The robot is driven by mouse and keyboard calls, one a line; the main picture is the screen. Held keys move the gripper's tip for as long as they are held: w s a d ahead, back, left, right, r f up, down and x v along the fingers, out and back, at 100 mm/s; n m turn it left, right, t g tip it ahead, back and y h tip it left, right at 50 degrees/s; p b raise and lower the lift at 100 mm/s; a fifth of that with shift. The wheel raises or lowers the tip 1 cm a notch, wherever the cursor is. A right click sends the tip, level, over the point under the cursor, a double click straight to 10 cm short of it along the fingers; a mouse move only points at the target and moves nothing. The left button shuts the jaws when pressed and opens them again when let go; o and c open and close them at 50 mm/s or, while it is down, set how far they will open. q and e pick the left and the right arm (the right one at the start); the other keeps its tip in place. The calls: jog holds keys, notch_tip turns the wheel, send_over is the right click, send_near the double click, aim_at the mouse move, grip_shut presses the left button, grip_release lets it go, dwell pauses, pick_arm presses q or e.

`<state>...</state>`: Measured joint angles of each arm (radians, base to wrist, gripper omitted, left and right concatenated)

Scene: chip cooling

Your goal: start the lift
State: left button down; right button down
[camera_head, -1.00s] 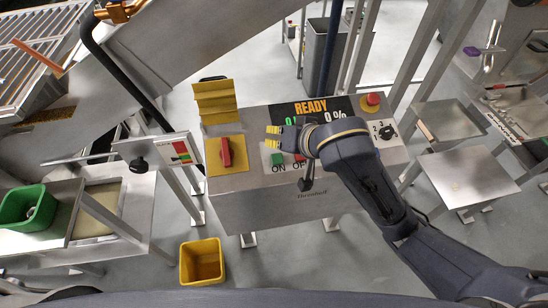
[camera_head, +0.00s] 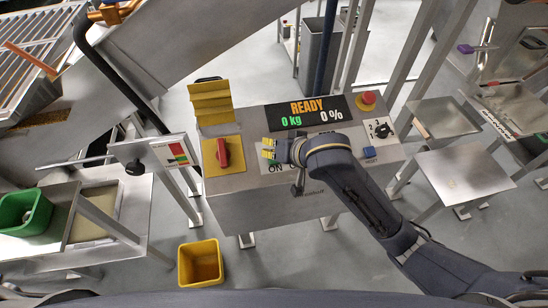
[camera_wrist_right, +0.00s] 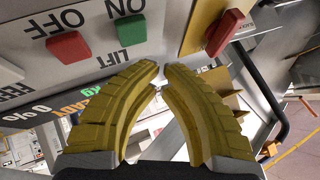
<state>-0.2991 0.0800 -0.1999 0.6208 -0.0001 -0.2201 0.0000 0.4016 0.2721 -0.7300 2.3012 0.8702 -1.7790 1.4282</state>
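The control panel box (camera_head: 300,212) stands mid-view; its display (camera_head: 308,113) reads READY, 0 kg, 0 %. In the right wrist view the green ON button (camera_wrist_right: 127,29), marked LIFT, and the red OFF button (camera_wrist_right: 69,48) both show. The fingertips (camera_wrist_right: 161,68) are close together with nothing between them, below and right of the green button in the picture and apart from it. My left gripper is not in view.
A red rotary switch (camera_head: 223,152) on a yellow plate is left of the fingers; it also shows in the wrist view (camera_wrist_right: 222,35). A red emergency stop (camera_head: 368,98), black dial (camera_head: 382,131) and blue button (camera_head: 369,152) are at right. A yellow bin (camera_head: 200,263) stands on the floor.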

jog(key=shift+w+f, duration=0.25)
jog(key=shift+f, duration=0.75)
jog(key=c, duration=2.1)
grip_release()
grip_shut()
jog(key=shift+a+f, duration=0.1)
jog(key=shift+f, duration=0.15)
jog(key=shift+w+f, duration=0.15)
jog(key=shift+f, duration=0.05)
